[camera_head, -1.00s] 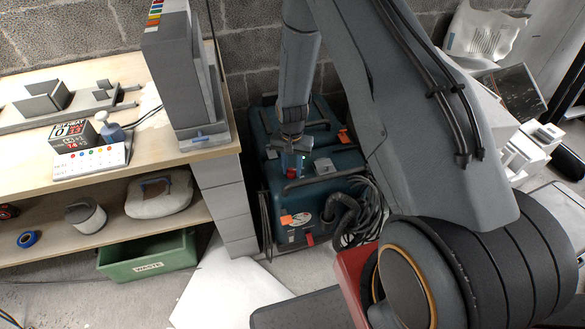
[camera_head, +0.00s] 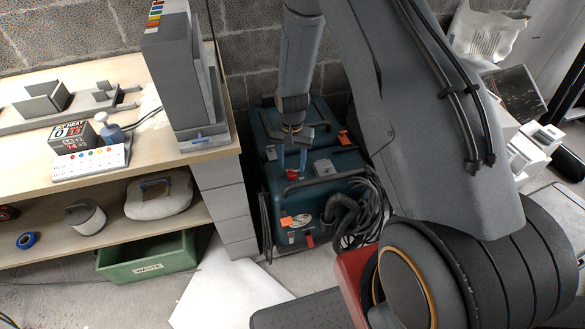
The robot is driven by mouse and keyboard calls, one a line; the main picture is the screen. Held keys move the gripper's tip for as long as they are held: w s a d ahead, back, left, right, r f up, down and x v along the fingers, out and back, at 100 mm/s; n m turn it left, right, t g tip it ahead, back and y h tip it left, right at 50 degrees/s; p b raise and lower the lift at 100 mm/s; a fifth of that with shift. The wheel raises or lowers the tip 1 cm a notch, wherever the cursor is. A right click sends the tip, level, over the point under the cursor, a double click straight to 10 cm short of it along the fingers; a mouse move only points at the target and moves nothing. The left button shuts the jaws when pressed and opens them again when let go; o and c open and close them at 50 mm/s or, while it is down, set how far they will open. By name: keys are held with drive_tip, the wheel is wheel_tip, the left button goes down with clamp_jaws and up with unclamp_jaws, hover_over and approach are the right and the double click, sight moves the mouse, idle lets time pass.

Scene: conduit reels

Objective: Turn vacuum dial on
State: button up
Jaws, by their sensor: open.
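The vacuum (camera_head: 330,190) is a dark teal box-shaped machine on the floor between the workbench and my arm, against the block wall. A small red dial (camera_head: 292,173) shows on its top, near the front left. My gripper (camera_head: 291,163) points down over the dial. Its two blue-grey fingers are apart, one on each side of the dial as seen here. I cannot tell whether the fingers touch it. The dial's markings are too small to read.
The workbench (camera_head: 200,158) with a tall grey machine (camera_head: 178,75) stands close on the left. A green waste bin (camera_head: 150,256) sits below it. A black hose (camera_head: 345,212) and cables hang at the vacuum's front right. A white sheet (camera_head: 225,290) lies on the floor.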

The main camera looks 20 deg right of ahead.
sight(292, 171)
drive_tip(key=shift+r, duration=2.05)
drive_tip(key=shift+r, duration=0.1)
drive_tip(key=s+r+n+p, duration=0.1)
drive_tip(key=s+r, duration=0.4)
drive_tip(key=r, duration=0.3)
drive_tip(key=s+r+n, duration=0.2)
drive_tip(key=s+r, duration=0.2)
drive_tip(key=r, duration=0.3)
drive_tip(key=s+r+n+p, duration=0.1)
drive_tip(key=s+r, duration=0.4)
drive_tip(key=s, duration=0.3)
drive_tip(key=s+r+n, duration=0.2)
drive_tip(key=s+r, duration=0.4)
drive_tip(key=s, duration=0.2)
drive_tip(key=shift+p, duration=0.35)
